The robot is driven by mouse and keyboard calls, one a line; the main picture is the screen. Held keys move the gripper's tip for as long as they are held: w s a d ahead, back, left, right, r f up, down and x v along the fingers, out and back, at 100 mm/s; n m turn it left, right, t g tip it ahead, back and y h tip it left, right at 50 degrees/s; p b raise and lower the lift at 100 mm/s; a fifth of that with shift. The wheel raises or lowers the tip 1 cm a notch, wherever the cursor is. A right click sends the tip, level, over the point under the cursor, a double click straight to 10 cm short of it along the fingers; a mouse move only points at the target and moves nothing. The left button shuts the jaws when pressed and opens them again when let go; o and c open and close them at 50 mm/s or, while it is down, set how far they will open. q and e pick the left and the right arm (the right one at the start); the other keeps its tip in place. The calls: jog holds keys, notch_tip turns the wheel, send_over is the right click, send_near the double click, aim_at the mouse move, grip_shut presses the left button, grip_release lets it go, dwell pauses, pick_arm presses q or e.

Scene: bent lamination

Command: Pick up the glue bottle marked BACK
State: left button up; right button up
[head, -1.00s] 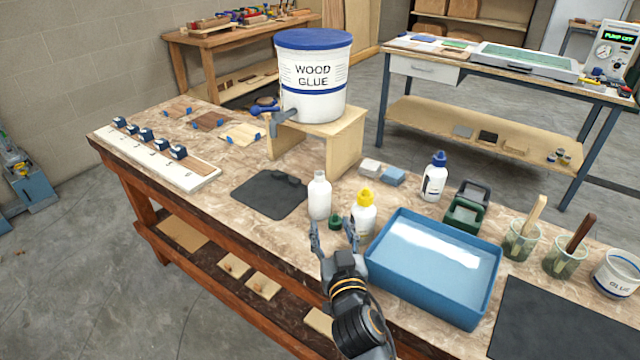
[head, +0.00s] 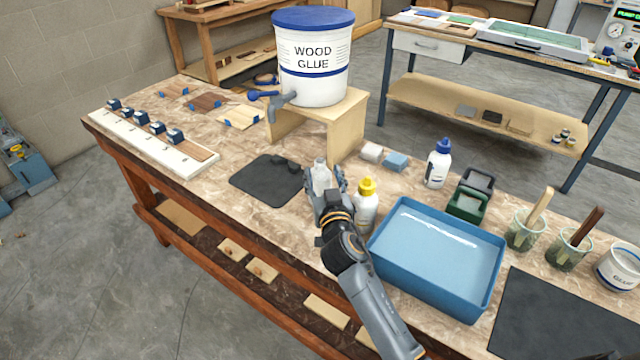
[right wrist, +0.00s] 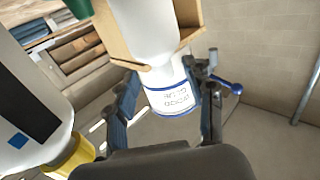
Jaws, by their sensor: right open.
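A white bottle without a cap (head: 321,174) stands upright on the bench beside the dark mat, partly hidden by my right gripper (head: 325,188). A white bottle with a yellow cap (head: 366,208) stands just to its right. A white bottle with a blue cap (head: 438,165) stands farther back. I cannot read BACK on any of them. My right gripper is open around the uncapped bottle's place. In the right wrist view, that bottle (right wrist: 145,28) shows at the fingertips, and the yellow-capped bottle (right wrist: 38,108) is outside the left finger. Contact cannot be told. My left gripper is not in view.
A blue tray (head: 440,255) stands right of the yellow-capped bottle. A wood glue tub (head: 313,80) sits on a wooden stand (head: 346,128) behind. Sponges (head: 394,162) and a dark mat (head: 262,188) lie nearby.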

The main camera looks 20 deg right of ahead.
aim_at(321, 170)
jog(key=w, duration=0.4)
jog(key=shift+d, duration=0.2)
grip_shut()
